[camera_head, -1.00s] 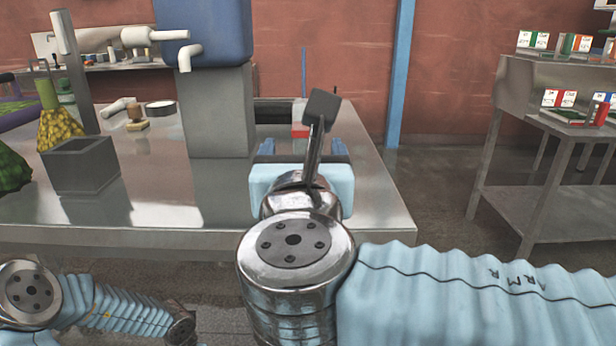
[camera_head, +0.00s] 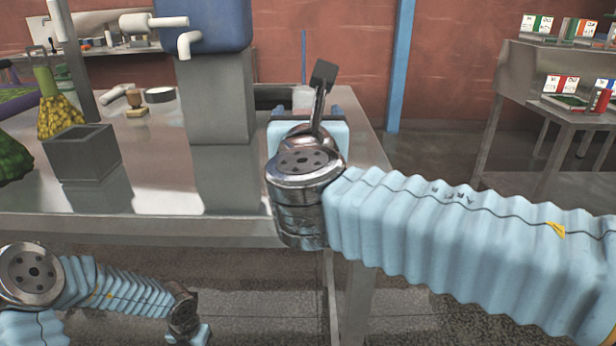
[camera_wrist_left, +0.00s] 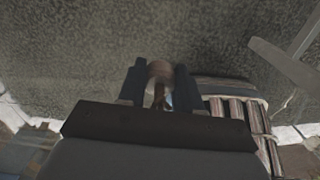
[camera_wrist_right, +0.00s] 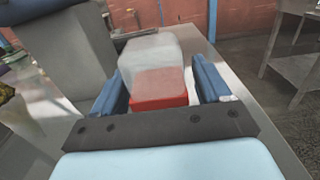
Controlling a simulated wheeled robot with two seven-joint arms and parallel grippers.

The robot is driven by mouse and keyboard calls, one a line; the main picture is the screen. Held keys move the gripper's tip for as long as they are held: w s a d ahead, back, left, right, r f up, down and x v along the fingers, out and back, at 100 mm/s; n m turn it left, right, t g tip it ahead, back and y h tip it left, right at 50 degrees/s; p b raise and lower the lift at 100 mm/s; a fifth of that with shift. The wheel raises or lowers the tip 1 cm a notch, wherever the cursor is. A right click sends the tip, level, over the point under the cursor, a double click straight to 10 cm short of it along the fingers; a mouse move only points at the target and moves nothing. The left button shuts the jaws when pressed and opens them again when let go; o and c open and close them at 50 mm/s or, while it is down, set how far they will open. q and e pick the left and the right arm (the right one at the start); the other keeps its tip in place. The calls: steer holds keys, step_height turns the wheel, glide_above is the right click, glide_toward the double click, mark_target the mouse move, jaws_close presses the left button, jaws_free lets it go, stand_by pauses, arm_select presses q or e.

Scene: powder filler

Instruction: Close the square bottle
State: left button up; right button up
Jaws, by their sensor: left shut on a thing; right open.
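The square bottle (camera_wrist_right: 150,52) is clear and whitish above, with red in its lower part. It lies between the blue fingers of my right gripper (camera_wrist_right: 156,74), which is open around it with gaps at the sides. In the head view its pale top (camera_head: 303,97) shows behind my right wrist, at the table's right end. I cannot make out its mouth. My left gripper (camera_wrist_left: 155,82) is shut on a small, round, brownish thing (camera_wrist_left: 160,72), dark and hard to identify. The left arm is low in front of the table, and its fingers are hidden in the head view.
The steel table (camera_head: 150,190) holds a grey open box (camera_head: 82,160), a yellow-filled flask (camera_head: 58,110) and a large grey-and-blue machine (camera_head: 218,100) left of the bottle. A steel shelf (camera_head: 540,120) stands apart at right. The table's near middle is clear.

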mark_target(308, 97)
steer(key=shift+w, duration=0.3)
steer(key=c, duration=1.2)
steer(key=shift+r, duration=0.1)
